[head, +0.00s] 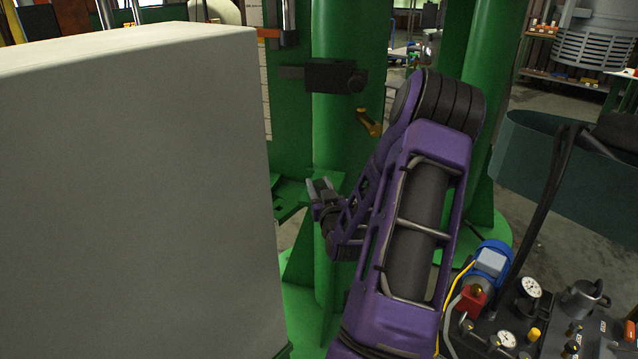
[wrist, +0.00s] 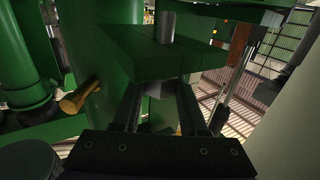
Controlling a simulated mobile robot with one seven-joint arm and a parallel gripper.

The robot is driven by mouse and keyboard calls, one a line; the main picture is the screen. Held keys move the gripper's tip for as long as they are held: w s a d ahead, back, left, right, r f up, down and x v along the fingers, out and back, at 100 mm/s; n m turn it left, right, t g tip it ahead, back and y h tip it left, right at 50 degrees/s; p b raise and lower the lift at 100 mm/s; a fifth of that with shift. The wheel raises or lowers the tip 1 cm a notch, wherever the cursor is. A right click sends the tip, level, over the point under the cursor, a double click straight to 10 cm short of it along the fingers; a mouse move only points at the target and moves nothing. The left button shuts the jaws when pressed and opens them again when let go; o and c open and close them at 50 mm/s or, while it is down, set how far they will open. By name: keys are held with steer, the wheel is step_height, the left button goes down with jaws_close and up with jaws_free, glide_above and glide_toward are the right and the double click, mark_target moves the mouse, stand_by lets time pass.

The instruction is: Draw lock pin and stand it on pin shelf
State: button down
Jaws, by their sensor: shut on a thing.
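My gripper (wrist: 158,98) is shut on a grey metal piece (wrist: 157,89), just below and in front of a green plate (wrist: 135,45) in the wrist view. A silver upright cylinder (wrist: 167,27) stands out above this plate; it looks like the lock pin. The plate hides the middle, so I cannot tell for sure whether the held piece and the cylinder are one pin. In the head view my gripper (head: 321,190) is beside a green ledge (head: 291,194), its fingertips small and partly dark. I cannot tell which surface is the pin shelf.
A brass handle (wrist: 81,97) sticks out left of my gripper; a brass lever (head: 369,122) hangs below a black block (head: 334,76) on the green column. A large pale box (head: 135,200) fills the head view's left. Gauges and valves (head: 530,289) stand at lower right.

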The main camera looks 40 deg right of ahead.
steer(key=shift+f, duration=0.7)
steer(key=shift+c, duration=1.8)
jaws_free()
steer(key=p+v, duration=0.6)
steer(key=v, duration=1.1)
steer(key=shift+p, duration=0.4)
steer(key=shift+s, duration=0.15)
